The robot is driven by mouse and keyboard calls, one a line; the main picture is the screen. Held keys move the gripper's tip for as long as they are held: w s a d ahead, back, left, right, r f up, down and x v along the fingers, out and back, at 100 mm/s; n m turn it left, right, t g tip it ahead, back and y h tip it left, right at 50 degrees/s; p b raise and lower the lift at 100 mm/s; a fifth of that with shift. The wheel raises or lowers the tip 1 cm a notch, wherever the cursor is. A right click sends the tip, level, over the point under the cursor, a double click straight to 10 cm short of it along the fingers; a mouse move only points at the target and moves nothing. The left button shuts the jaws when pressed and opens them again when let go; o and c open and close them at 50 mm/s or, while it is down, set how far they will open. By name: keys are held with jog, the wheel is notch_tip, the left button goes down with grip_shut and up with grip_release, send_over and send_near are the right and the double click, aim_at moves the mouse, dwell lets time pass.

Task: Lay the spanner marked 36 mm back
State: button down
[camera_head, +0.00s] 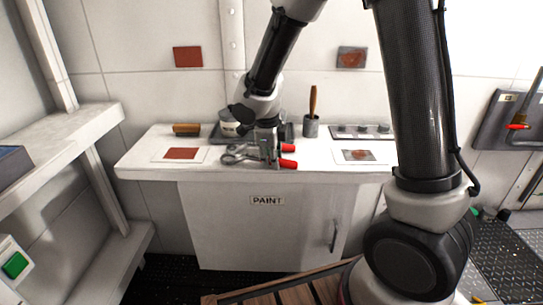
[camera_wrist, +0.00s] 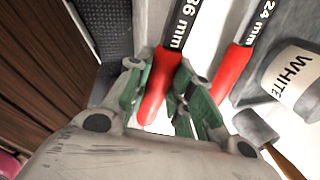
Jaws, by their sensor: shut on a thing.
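The spanner marked 36 mm (camera_wrist: 183,25) has a red handle and a dark shank with white lettering. My gripper (camera_wrist: 168,110) is shut around its red handle, which runs between the green-padded fingers. In the head view my gripper (camera_head: 268,152) is low over the white counter, with the red handle (camera_head: 288,164) sticking out to its right. I cannot tell whether this spanner touches the counter. A second red-handled spanner, marked 24 mm (camera_wrist: 262,22), lies beside it, on the far side from the counter's front edge. Grey spanner heads (camera_head: 234,156) show left of my gripper.
A shelf (camera_head: 60,145) stands left. Wooden slats lie below the front edge.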

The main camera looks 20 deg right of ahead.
jog(key=c, duration=1.2)
grip_release()
jog(key=shift+o, duration=0.2)
jog(key=shift+r, duration=0.1)
jog(key=v, duration=1.1)
jog(key=s+d+r+n+t, duration=0.1)
jog(key=s+d+r+n, duration=0.2)
jog(key=s+d+n, duration=0.5)
jog(key=s+d+r+n+t+y, duration=0.1)
jog(key=s+d+r+n, duration=0.3)
jog(key=s+d+n, duration=0.5)
jog(key=s+n, duration=0.4)
jog(key=n, duration=0.3)
jog(key=shift+s+d+r+y, duration=0.2)
jog(key=shift+s+r+y, duration=0.05)
jog(key=shift+s+y, duration=0.05)
